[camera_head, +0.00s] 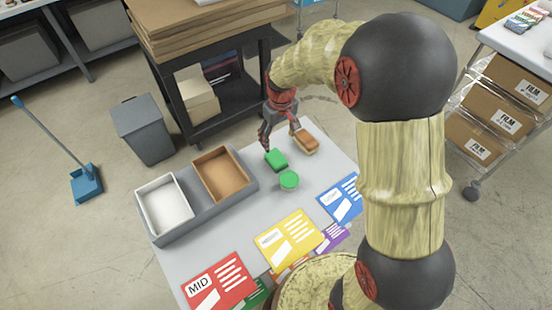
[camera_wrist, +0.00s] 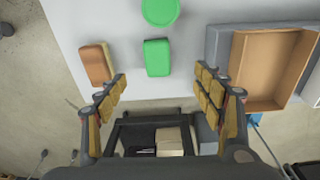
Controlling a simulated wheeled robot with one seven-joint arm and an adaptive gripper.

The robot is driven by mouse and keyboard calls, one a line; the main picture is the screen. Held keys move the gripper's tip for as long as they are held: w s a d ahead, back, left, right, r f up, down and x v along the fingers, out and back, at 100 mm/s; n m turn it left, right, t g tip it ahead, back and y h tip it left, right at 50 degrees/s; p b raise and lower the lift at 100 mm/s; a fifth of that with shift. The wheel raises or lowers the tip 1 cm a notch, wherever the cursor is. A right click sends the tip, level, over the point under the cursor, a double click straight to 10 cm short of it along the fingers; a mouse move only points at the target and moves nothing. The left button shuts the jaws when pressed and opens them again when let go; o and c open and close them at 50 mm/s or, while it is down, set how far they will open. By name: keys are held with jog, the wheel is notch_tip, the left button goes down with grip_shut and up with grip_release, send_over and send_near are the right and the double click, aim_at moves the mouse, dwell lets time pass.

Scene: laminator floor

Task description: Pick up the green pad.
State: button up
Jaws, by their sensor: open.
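The green pad (camera_head: 276,159) is a small bright green block on the grey table, between the two-box tray and an orange-brown block. In the wrist view the green pad (camera_wrist: 157,57) lies upper centre, just beyond the fingertips and roughly between their lines. My gripper (camera_head: 267,142) is above the table's far edge, close to the pad. In the wrist view my gripper (camera_wrist: 160,82) has its two fingers spread wide with nothing between them. The pad's surface is fully visible in the wrist view.
A round green object (camera_head: 289,180) sits close to the pad. The orange-brown block (camera_head: 305,141) lies to its right. A grey tray (camera_head: 206,215) holds a white box (camera_head: 165,222) and a brown box (camera_head: 238,195). Coloured cards, including a yellow one (camera_head: 289,239), cover the near side. A black cart (camera_head: 253,92) stands behind.

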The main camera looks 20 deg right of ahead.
jog(key=g, duration=0.1)
send_over(276, 157)
jog(key=s, duration=0.1)
jog(key=shift+n, duration=0.3)
notch_tip(276, 157, down, 11)
jog(key=shift+a+f, duration=0.1)
jog(key=shift+f, duration=0.05)
jog(key=shift+w+f+b, duration=0.25)
jog(key=shift+f+b, duration=0.1)
jog(key=shift+f, duration=1)
jog(key=shift+w+f+b, duration=0.2)
jog(key=shift+f+b, duration=0.1)
jog(key=shift+f, duration=1)
jog(key=shift+c, duration=0.7)
jog(key=c, duration=1.1)
jog(key=shift+r, duration=0.1)
